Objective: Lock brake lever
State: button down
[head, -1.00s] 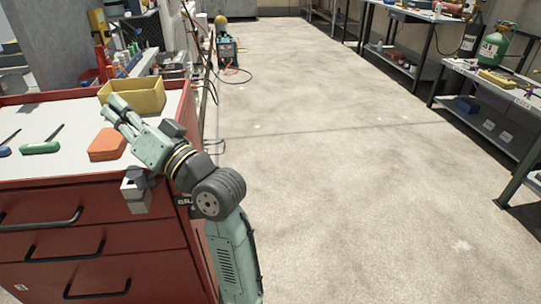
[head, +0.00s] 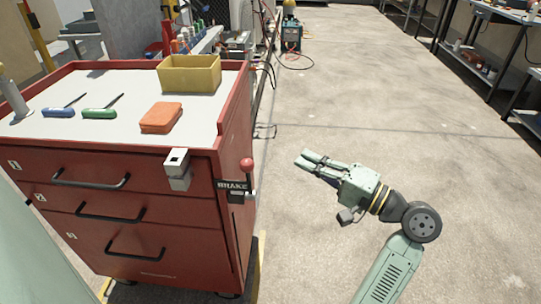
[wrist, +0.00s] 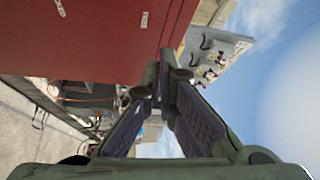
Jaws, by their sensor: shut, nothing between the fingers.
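The brake lever (head: 248,180) is at the right front corner of the red tool cart (head: 125,225), beside a dark label reading BRAKE (head: 232,185). It has a red ball knob on a dark stem, and the knob is at the top. My gripper (head: 308,160) is to the right of the lever, over the floor and apart from the cart. Its fingers are shut and empty, pointing up and left in the head view. In the wrist view my gripper (wrist: 163,80) shows its fingertips close together in front of a red surface; I cannot see the lever there.
A grey block-shaped fitting (head: 177,170) sticks out at the cart's front top edge, left of the lever. A yellow bin (head: 190,76), an orange box (head: 161,118) and tools lie on the cart top.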

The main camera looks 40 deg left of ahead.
aim_at(249, 182)
jog(key=s+a+p, duration=0.2)
jog(key=s+a, duration=0.2)
jog(key=a, duration=0.4)
jog(key=shift+a, duration=0.25)
dwell(0.4)
